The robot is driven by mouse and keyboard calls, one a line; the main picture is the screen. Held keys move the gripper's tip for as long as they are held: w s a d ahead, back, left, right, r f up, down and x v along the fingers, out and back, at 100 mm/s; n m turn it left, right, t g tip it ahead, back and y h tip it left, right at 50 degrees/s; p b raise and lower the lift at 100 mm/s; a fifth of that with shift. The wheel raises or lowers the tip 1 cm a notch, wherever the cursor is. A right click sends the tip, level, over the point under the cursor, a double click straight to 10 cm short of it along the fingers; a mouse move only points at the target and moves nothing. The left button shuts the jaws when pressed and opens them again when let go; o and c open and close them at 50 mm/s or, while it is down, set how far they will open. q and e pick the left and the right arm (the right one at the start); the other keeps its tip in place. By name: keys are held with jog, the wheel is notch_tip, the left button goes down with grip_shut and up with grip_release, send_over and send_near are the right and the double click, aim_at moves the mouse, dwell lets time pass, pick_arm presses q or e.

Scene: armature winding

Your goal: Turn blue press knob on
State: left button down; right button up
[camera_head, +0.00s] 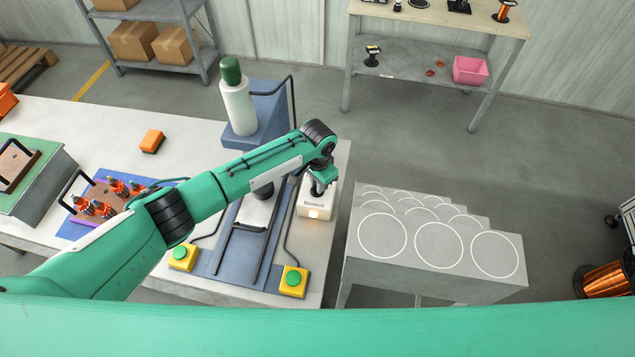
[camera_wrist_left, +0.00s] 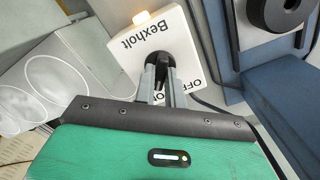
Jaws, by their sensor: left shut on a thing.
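The white control box (camera_head: 316,203) marked "Bexholt" stands at the right edge of the table beside the blue press (camera_head: 272,117). It also shows in the left wrist view (camera_wrist_left: 125,47), with a glowing amber lamp (camera_wrist_left: 148,18) and lettering that seems to read "OFF", partly hidden. Its black knob (camera_wrist_left: 157,57) stands out from the white face. My left gripper (camera_head: 319,187) reaches over the box from the left. In the wrist view its two fingers (camera_wrist_left: 163,74) are shut on the knob. Which mark the knob points at cannot be told. My right gripper is not in view.
Two yellow boxes with green buttons (camera_head: 293,280) (camera_head: 182,255) stand at the table's front. A stepped grey stand (camera_head: 430,275) with white circles is to the right. An orange block (camera_head: 152,141) and a fixture with coils (camera_head: 105,203) lie left.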

pick_arm(q)
jog(key=c, duration=1.5)
grip_release()
jog(key=shift+o, duration=0.2)
notch_tip(320, 180, up, 14)
jog(key=b, duration=0.3)
jog(key=shift+b, duration=0.35)
jog(key=shift+f, duration=0.15)
